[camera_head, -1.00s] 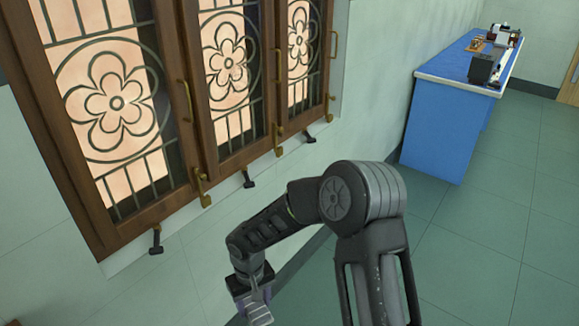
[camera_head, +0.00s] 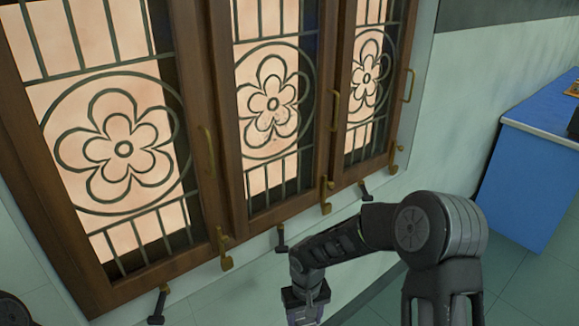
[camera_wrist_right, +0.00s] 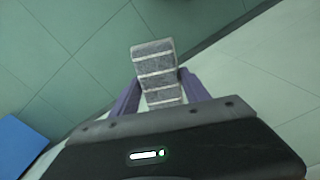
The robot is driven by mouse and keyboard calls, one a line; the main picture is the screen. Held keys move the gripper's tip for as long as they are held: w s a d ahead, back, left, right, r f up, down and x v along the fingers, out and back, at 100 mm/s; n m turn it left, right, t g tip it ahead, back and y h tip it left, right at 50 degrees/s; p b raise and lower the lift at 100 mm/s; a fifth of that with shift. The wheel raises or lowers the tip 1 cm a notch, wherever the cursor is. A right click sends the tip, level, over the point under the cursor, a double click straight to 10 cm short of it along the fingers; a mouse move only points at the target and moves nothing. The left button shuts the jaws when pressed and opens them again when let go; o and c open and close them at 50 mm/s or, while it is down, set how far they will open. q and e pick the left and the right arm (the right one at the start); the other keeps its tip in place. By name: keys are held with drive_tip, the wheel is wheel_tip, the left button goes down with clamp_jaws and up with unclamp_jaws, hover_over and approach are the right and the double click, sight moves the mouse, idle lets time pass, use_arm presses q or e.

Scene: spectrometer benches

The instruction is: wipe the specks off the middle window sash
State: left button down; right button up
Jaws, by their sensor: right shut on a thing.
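The middle window sash (camera_head: 227,120) is a brown wooden frame around a lit pane with a dark flower grille, shut between two similar sashes. Faint small dark marks seem to show around its flower, but they are too small to tell clearly. My right gripper (camera_wrist_right: 158,92) has purple fingers and is shut on a grey cloth-like pad with pale stripes (camera_wrist_right: 154,65). In the head view the right gripper (camera_head: 306,306) is low, in front of and below the window, apart from the sash. My left gripper is not in view.
Brass handles (camera_head: 335,110) and latches (camera_head: 326,195) stick out from the sashes. Dark stays (camera_head: 281,238) stand along the sill below. A blue bench (camera_head: 530,180) stands at the right.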

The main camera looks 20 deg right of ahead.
drive_tip(key=w+d+r+m+t+y+p, duration=0.1)
drive_tip(key=w+r+t+p, duration=0.15)
drive_tip(key=w+r, duration=0.45)
drive_tip(key=t+y+p, duration=0.3)
drive_tip(key=t+y, duration=0.3)
drive_tip(key=t, duration=0.8)
approach(259, 141)
drive_tip(key=s, duration=0.1)
drive_tip(key=shift+s+d, duration=0.1)
drive_tip(key=shift+s, duration=0.1)
drive_tip(key=shift+w, duration=0.1)
drive_tip(key=shift+x, duration=2.9)
drive_tip(key=shift+b+x, duration=0.4)
drive_tip(key=shift+x, duration=0.55)
drive_tip(key=shift+d, duration=0.1)
